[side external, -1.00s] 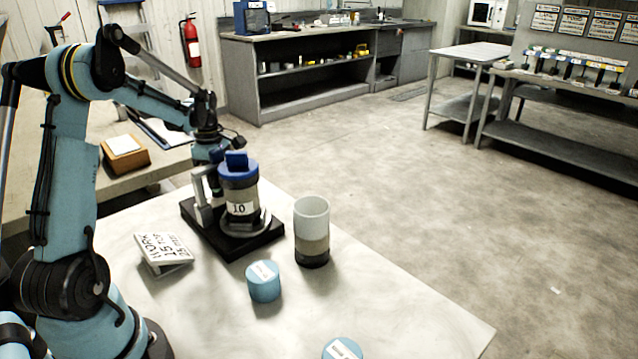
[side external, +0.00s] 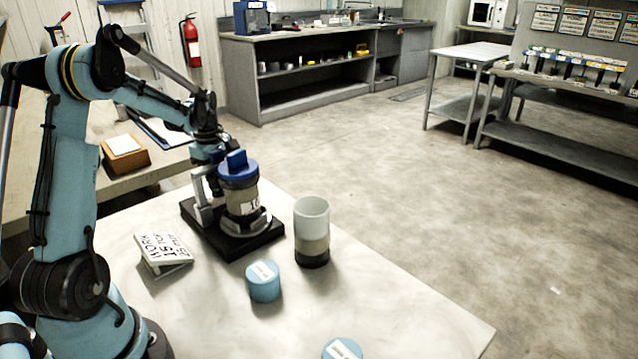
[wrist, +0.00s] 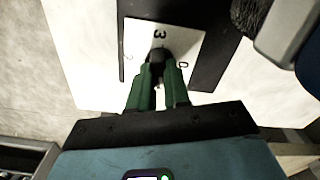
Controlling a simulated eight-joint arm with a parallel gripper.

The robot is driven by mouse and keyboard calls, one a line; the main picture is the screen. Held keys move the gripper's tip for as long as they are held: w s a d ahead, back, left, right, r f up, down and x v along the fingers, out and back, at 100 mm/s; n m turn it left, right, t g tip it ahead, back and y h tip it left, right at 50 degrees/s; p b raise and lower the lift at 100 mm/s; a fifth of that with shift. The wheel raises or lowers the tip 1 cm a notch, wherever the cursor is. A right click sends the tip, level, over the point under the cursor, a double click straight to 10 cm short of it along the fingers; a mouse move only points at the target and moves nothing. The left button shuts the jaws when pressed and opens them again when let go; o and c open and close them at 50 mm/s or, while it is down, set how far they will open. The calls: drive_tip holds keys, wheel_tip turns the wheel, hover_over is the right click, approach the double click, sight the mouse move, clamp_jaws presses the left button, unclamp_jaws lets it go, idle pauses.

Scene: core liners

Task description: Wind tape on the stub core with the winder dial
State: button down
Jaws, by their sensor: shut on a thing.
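The winder is a black base (side external: 235,250) on the pale table. A grey-brown core (side external: 241,198) with a white number label stands upright on its light round plate (side external: 262,226), topped by a blue cap (side external: 238,168) with a raised grip. My gripper (wrist: 158,78) has its green fingers shut on the black dial knob (wrist: 158,57), over a white dial face (wrist: 135,38) with a 3 and a 0 showing. In the side view my gripper is beside the core, largely hidden. Which core is the stub core I cannot tell.
A taller tube (side external: 312,216), pale above and dark below, stands right of the winder. Blue labelled cylinders (side external: 263,287) (side external: 342,350) stand towards the front. A printed card stand (side external: 163,252) is at the left. The table's right front is mostly clear.

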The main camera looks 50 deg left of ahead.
drive_tip(key=c, duration=1.1)
unclamp_jaws()
drive_tip(key=shift+r, duration=0.15)
wheel_tip(320, 180, up, 12)
drive_tip(key=shift+f, duration=0.1)
